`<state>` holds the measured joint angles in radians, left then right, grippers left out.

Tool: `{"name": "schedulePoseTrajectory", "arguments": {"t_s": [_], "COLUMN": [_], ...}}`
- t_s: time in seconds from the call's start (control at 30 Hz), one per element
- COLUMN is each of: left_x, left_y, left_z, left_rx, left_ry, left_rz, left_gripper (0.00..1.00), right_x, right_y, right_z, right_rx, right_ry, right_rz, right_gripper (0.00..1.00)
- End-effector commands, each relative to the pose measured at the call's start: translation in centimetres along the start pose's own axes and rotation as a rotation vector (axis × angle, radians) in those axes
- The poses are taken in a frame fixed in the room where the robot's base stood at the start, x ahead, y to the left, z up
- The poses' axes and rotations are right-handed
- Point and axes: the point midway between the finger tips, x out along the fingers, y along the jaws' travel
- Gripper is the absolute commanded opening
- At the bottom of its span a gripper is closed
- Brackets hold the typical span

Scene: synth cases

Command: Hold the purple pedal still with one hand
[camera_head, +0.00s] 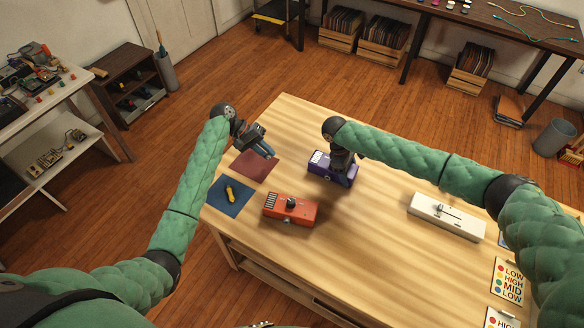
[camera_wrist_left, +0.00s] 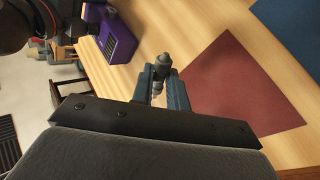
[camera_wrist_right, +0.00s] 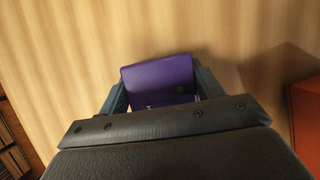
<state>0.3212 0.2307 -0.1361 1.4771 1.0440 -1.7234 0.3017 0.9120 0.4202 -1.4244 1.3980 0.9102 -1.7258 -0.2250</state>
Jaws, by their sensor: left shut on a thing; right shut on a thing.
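The purple pedal (camera_head: 326,177) stands on the wooden table, with a pale label on its top left. My right gripper (camera_head: 342,167) is over it, and in the right wrist view its two fingers are closed on the purple pedal's sides (camera_wrist_right: 160,78). My left gripper (camera_head: 266,151) is above the table to the left of the pedal. In the left wrist view its fingers are shut on a small grey cylindrical piece (camera_wrist_left: 162,64) with a metallic part, perhaps a plug or knob. The purple pedal also shows in the left wrist view (camera_wrist_left: 118,40), apart from that piece.
A dark red mat (camera_head: 254,166) lies below my left gripper. A blue mat (camera_head: 226,207) holds a yellow tool (camera_head: 231,192). An orange pedal (camera_head: 290,213) stands in front, and a white pedal (camera_head: 436,222) to the right. Cards (camera_head: 508,281) lie at the right edge.

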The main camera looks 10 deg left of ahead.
Motion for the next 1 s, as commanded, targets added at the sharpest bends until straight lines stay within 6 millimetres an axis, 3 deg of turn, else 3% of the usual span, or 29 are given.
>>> {"name": "schedulePoseTrajectory", "arguments": {"t_s": [0.03,0.2,0.3,0.63,1.0], "left_x": [-1.5,-5.0,-5.6,-5.4,-4.2], "left_y": [-0.9,-3.6,-4.2,-3.9,-5.1], "left_z": [-0.5,-1.1,-1.0,-0.6,-0.8], "left_rx": [-0.036,-0.196,-0.287,-0.507,-0.547], "left_ry": [0.017,0.087,0.124,0.176,0.16], "left_rz": [0.003,0.024,0.042,0.096,0.106], "left_gripper": [0.0,0.0,0.0,0.0,0.0], "right_x": [0.1,0.1,0.1,0.1,0.1], "right_y": [0.0,0.0,0.0,0.0,0.0], "right_z": [0.0,0.0,0.0,0.0,0.0], "right_rx": [0.0,0.0,0.0,0.0,0.0], "right_ry": [0.0,0.0,0.0,-0.001,0.0], "right_rz": [0.0,0.0,0.0,0.0,0.0], "right_gripper": [0.38,0.38,0.38,0.38,0.38]}}
